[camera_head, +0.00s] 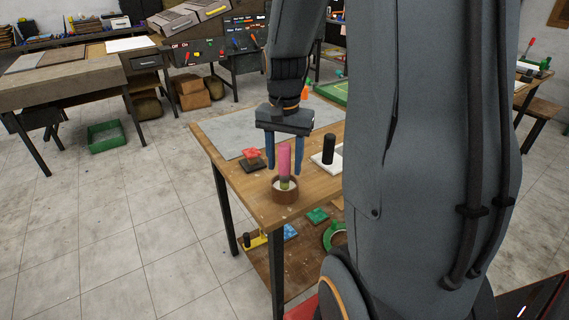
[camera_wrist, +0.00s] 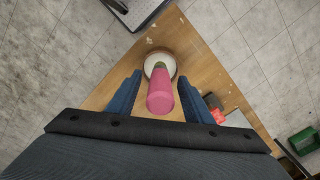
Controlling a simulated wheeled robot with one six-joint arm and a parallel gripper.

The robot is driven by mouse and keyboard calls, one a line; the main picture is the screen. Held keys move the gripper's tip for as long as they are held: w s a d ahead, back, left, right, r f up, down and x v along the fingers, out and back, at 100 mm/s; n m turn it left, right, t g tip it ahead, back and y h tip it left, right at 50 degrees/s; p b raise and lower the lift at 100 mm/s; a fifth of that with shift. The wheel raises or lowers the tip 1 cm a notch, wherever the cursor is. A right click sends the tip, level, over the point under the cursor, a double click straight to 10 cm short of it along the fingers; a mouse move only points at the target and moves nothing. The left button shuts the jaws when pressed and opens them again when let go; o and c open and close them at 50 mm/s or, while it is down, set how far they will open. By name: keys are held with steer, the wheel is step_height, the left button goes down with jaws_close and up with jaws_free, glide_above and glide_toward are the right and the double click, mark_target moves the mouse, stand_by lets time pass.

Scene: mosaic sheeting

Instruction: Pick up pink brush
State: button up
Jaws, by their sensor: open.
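The pink brush (camera_head: 284,160) stands upright in a round brown cup (camera_head: 285,194) with a pale inside, near the table's front corner in the head view. The wrist view shows the pink handle (camera_wrist: 160,93) from above, with the cup (camera_wrist: 160,62) beyond it. My gripper (camera_head: 285,170) is open and points down. In the head view its two blue fingers stand on either side of the handle. In the wrist view the handle lies between the fingers (camera_wrist: 157,95), with gaps on both sides. The brush's lower end is hidden in the cup.
The wooden table (camera_head: 246,200) also bears a red and dark block (camera_head: 251,158) to the left, a white plate with a black knob (camera_head: 327,153) to the right, and a grey sheet (camera_head: 229,133) behind. Several items lie on the lower shelf (camera_head: 290,268).

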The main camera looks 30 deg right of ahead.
steer(key=shift+f, duration=0.15)
steer(key=c, duration=1.1)
step_height(320, 180, up, 10)
steer(key=shift+r+b, duration=0.1)
steer(key=shift+b, duration=0.95)
